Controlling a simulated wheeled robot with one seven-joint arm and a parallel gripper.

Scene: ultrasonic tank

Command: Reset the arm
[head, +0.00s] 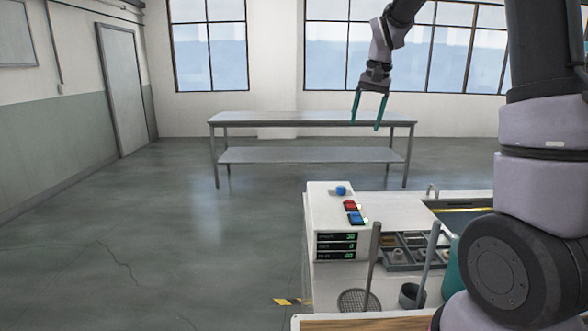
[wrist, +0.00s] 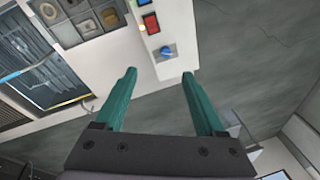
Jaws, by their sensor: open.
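My gripper (head: 368,108) hangs in the air with its teal fingers pointing down, above and behind the control panel in the head view. In the wrist view my gripper (wrist: 158,80) is open, with nothing between its fingers. My arm rises at the right of the head view and bends over at the top. The white control panel (head: 322,205) has a blue knob (head: 341,190), a red button (head: 350,205), a blue button (head: 356,218) and a lit display (head: 337,245). The knob also shows in the wrist view (wrist: 167,52), beyond the fingertips.
A sectioned tray (head: 400,266) with small parts lies right of the panel. A mesh strainer (head: 359,300) and a long-handled cup (head: 411,296) stand in front. A tank (head: 462,204) lies behind, partly hidden by my arm. A metal table (head: 310,155) stands far back; floor at left is clear.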

